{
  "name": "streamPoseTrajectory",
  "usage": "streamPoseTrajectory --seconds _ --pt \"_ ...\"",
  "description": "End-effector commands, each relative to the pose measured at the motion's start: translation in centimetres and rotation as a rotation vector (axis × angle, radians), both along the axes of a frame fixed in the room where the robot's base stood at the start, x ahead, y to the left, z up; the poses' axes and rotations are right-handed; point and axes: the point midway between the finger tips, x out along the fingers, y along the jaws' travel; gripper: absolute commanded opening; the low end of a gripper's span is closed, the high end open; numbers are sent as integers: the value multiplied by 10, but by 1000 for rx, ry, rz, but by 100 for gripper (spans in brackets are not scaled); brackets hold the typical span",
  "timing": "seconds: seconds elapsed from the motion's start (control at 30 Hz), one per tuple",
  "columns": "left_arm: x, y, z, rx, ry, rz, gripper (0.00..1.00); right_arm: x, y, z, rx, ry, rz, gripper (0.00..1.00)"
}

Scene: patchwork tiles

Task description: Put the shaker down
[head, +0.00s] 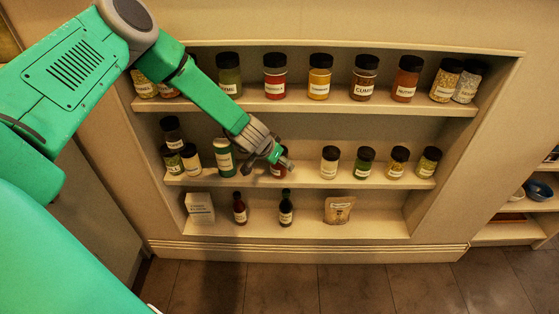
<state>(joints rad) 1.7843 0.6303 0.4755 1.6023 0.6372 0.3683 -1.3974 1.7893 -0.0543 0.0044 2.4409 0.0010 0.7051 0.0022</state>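A small shaker (278,170) with dark reddish contents shows on the middle shelf (310,182), partly hidden by my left gripper. My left gripper (268,163) reaches in from the upper left and is right at this shaker, its fingers overlapping the jar's top and side. I cannot tell whether the fingers are closed on it or only beside it, nor whether its base touches the shelf. A green jar (224,158) stands just left of the gripper. My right gripper is not in view.
Jars line the top shelf (300,106). On the middle shelf, a pale jar (329,163) and several others stand right of a clear gap. The bottom shelf holds a white box (200,207), two dark bottles (240,209) (286,210) and a pouch (338,210).

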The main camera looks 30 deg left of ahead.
Motion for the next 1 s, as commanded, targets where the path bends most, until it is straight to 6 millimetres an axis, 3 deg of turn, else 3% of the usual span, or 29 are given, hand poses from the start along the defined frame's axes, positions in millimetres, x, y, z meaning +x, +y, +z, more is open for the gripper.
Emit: streamPoseTrajectory --seconds 0.37,0.8,1.0 --pt "0 -1 8 0 -1 1 67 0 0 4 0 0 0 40" --pt "-45 3 81 -1 -2 -1 67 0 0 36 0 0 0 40" --pt "-60 4 101 1 0 1 67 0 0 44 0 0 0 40"
